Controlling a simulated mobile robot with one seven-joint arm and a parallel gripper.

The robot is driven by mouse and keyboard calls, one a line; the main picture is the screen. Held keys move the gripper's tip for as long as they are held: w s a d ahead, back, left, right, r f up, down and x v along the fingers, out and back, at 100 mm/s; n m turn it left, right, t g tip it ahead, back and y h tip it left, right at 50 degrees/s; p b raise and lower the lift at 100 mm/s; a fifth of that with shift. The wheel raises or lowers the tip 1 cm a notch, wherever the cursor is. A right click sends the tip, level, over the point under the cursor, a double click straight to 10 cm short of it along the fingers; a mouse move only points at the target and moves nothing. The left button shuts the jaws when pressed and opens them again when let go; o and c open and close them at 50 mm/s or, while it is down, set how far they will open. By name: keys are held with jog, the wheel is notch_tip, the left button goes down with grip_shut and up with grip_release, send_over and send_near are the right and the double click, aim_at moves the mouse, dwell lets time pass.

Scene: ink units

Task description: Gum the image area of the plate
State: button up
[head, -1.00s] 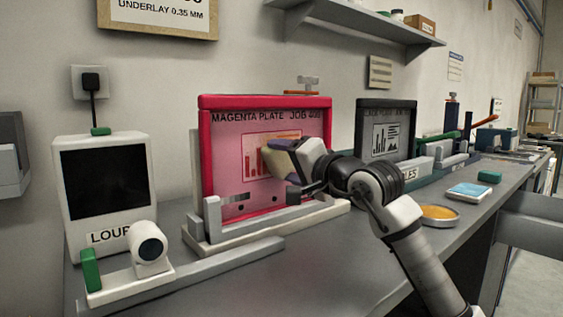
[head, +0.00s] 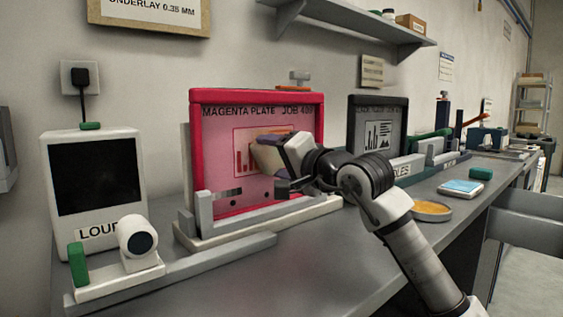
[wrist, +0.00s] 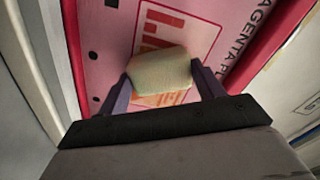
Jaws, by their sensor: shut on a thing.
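The magenta plate (head: 225,150) stands upright in a red frame on a pale stand. Its boxed image area with a bar chart (head: 241,160) shows at its middle, partly covered. My gripper (head: 272,155) is shut on a pale yellow sponge (head: 262,153) in front of the right part of the image area. In the wrist view the sponge (wrist: 160,76) sits between both fingers and covers the lower part of the image area (wrist: 180,30). I cannot tell whether it touches the plate. A shallow dish of amber liquid (head: 432,208) stands on the bench to the right.
A black plate (head: 362,115) stands right of the magenta one, behind my arm. A white loupe unit with a dark screen (head: 97,177) stands at the left. A grey rail (head: 215,262) lies in front. A blue-topped pad (head: 461,187) lies right of the dish.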

jog(key=shift+s+a+b, duration=0.85)
jog(key=shift+a, duration=0.35)
jog(key=shift+s+a+b, duration=0.85)
jog(key=shift+a, duration=0.3)
jog(key=shift+a+r+p, duration=0.1)
jog(key=shift+r+p, duration=0.55)
jog(key=shift+r, duration=0.25)
jog(key=w+d+p, duration=0.3)
jog(key=w+d, duration=0.2)
jog(key=d, duration=0.2)
jog(key=shift+w+d+p, duration=0.15)
jog(key=shift+w+p, duration=0.05)
jog(key=shift+p, duration=0.2)
jog(key=shift+s+f, duration=0.1)
